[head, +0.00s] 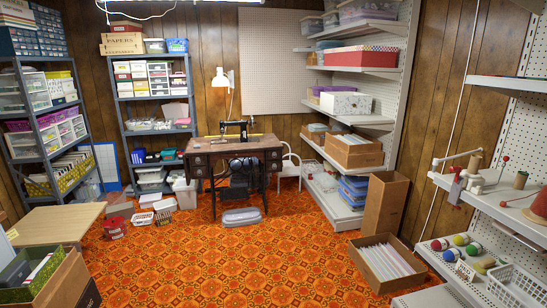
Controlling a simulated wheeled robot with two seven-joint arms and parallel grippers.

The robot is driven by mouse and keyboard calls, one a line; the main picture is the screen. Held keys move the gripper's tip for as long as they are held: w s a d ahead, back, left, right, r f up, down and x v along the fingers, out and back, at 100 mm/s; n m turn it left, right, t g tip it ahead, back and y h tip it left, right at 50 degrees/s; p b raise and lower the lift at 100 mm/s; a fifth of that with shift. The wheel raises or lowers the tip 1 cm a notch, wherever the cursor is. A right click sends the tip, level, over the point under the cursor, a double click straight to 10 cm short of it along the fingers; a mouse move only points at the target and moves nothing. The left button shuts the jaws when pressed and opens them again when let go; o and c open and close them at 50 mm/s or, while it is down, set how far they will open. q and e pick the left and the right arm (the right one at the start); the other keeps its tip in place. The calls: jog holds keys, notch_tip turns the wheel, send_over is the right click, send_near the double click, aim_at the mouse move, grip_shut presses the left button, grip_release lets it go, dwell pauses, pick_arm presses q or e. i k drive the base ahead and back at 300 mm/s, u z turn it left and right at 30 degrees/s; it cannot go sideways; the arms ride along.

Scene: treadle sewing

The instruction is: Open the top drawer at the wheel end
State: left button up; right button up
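A treadle sewing table (232,145) with a dark wooden top stands at the back of the room, facing me. A black sewing machine (234,131) sits upright on it, its thicker upright part toward the right. The wheel is too small to make out surely. A stack of small dark drawers (197,166) hangs under the left end of the top, and another stack (272,161) under the right end. The drawer fronts look flush, but they are too small to tell for sure. Neither of my grippers is in view.
Patterned orange carpet (215,265) is open ahead of the table. A grey case (241,216) lies on the floor just before it. A white chair (290,160) stands at its right. Open cartons (388,262) sit at right, a low wooden table (45,224) at left.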

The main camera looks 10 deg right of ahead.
aim_at(272, 155)
jog(key=z, duration=0.05)
jog(key=i, duration=0.95)
jog(key=z, duration=0.45)
jog(key=i, duration=2.35)
jog(key=z, duration=0.6)
jog(key=i, duration=1.7)
jog(key=z, duration=0.15)
